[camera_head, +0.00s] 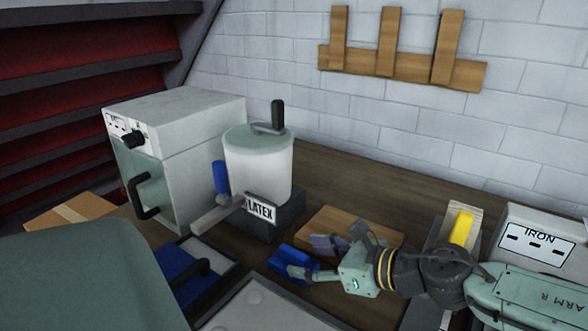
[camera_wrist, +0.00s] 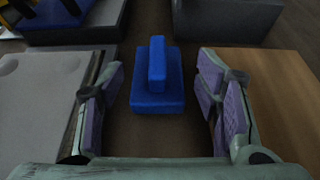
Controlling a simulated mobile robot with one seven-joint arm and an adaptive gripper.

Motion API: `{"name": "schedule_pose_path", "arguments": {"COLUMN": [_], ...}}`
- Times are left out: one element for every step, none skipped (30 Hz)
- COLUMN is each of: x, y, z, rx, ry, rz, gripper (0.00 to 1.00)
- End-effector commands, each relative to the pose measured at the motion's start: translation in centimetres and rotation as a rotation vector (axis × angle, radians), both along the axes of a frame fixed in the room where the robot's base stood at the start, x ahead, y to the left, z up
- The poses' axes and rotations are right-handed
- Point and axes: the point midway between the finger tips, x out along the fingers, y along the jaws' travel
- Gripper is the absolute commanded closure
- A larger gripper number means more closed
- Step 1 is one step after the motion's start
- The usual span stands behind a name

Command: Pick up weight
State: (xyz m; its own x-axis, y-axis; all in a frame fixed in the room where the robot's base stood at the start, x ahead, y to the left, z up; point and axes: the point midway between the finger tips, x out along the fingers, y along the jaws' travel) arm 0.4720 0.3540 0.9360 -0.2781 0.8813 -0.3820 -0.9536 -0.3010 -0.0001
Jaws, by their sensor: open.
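The weight looks to be the blue block with a raised upright grip (camera_wrist: 157,88). In the wrist view it lies on the dark table, centred between and just beyond my open fingers. In the head view the blue weight (camera_head: 291,261) lies in front of the latex dispenser, partly hidden by my gripper. My gripper (camera_wrist: 160,108) is open, with purple pads on either side and nothing between them. It also shows in the head view (camera_head: 310,258), low over the table, reaching in from the right.
The latex dispenser (camera_head: 258,165) stands behind the weight. A wooden board (camera_head: 385,236) lies to the right, and a grey metal plate (camera_head: 255,308) to the left. Another blue handled piece (camera_head: 182,272) sits on a tray at left. A box labelled IRON (camera_head: 540,240) stands at right.

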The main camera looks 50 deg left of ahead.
Motion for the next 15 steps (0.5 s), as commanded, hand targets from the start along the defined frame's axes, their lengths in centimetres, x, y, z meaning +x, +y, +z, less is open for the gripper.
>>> {"name": "schedule_pose_path", "arguments": {"x": [-0.5,-0.7,-0.9,-1.1,-1.2,-1.3,-1.3,-1.4,-1.4,-1.5,-1.5,-1.5,-1.5,-1.5,-1.5], "y": [0.7,1.0,1.6,1.9,2.3,2.7,3.0,3.2,3.5,3.6,3.7,3.8,3.8,3.8,3.8], "z": [0.2,0.0,-0.2,-0.3,-0.6,-0.9,-1.0,-1.2,-1.3,-1.4,-1.5,-1.6,-1.6,-1.6,-1.7], "rx": [-0.001,-0.002,-0.001,-0.001,-0.001,0.000,0.000,0.000,0.001,0.000,0.000,0.000,0.000,0.000,0.000], "ry": [0.001,0.002,0.003,0.004,0.003,0.002,0.002,0.002,0.001,0.000,0.001,0.000,0.000,0.000,0.000], "rz": [0.007,0.006,0.007,0.007,0.006,0.006,0.005,0.004,0.003,0.003,0.002,0.001,0.001,0.000,0.000], "gripper": [0.42,0.42,0.42,0.42,0.42,0.42,0.42,0.42,0.42,0.42,0.42,0.42,0.42,0.42,0.42]}}
